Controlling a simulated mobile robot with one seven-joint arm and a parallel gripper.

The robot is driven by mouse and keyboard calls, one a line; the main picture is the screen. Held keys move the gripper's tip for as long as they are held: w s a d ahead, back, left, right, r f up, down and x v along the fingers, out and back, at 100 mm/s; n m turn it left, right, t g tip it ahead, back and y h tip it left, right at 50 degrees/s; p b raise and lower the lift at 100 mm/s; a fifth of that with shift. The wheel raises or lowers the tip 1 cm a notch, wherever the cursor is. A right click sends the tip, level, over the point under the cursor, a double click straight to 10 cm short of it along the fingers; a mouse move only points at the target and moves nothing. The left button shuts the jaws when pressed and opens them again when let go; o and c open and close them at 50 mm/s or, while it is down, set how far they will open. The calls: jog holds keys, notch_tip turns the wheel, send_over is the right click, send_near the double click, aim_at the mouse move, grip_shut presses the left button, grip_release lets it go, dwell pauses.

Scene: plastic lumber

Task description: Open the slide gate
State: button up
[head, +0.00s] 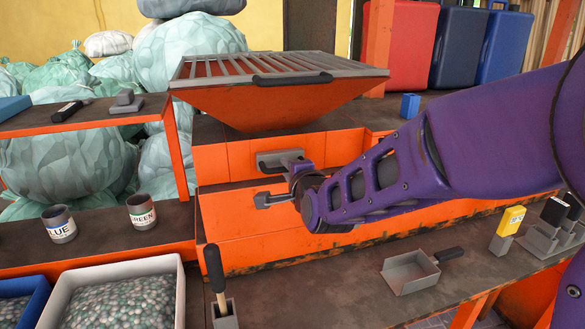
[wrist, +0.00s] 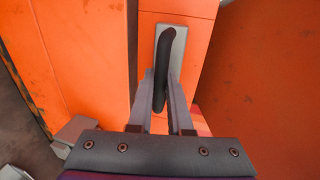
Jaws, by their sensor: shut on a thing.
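The slide gate shows as an orange front panel (head: 240,158) beneath the orange hopper (head: 270,104). It carries a grey plate with a black bar handle; in the wrist view the handle (wrist: 166,50) stands between my fingertips. My gripper (head: 292,166) reaches in from the right in the head view. In the wrist view my gripper (wrist: 161,84) is shut on the handle, one finger on each side.
A grate (head: 275,68) covers the hopper. Labelled cups (head: 142,211) and a white bin of pellets (head: 172,270) stand to the left. Orange surfaces flank the handle closely.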

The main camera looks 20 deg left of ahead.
grip_shut()
dwell(1.0)
